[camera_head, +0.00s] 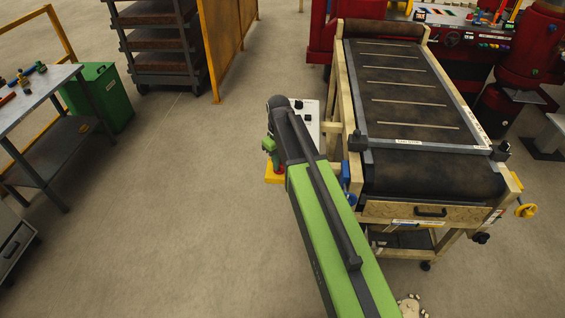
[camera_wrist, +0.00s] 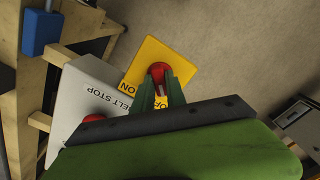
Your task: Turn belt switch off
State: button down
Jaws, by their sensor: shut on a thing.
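The belt switch is a red knob (camera_wrist: 158,71) on a yellow plate (camera_wrist: 155,52) with black ON lettering, seen in the wrist view. My gripper (camera_wrist: 161,88) has its green fingers shut on the red knob, covering part of it and of the lettering. In the head view my gripper (camera_head: 269,150) is just above the yellow plate (camera_head: 274,179), beside the conveyor's left side, and a bit of red shows below the fingers. The conveyor belt (camera_head: 405,85) is dark with several pale cross strips.
A white box (camera_wrist: 78,88) marked BELT STOP, with a red button (camera_wrist: 95,118), stands right beside the yellow plate. A blue block (camera_wrist: 40,32) and wooden frame lie left of it. Open floor (camera_head: 180,200) lies left of the conveyor; a green bin (camera_head: 100,97) and workbench (camera_head: 40,82) stand farther left.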

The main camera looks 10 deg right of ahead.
jog(key=shift+s, duration=0.15)
jog(key=c, duration=1.4)
grip_release()
jog(key=shift+s+r, duration=0.15)
jog(key=shift+r, duration=0.05)
jog(key=shift+o, duration=0.2)
jog(key=shift+f, duration=0.1)
notch_tip(320, 180, up, 17)
jog(key=p, duration=1.7)
jog(key=shift+r, duration=0.2)
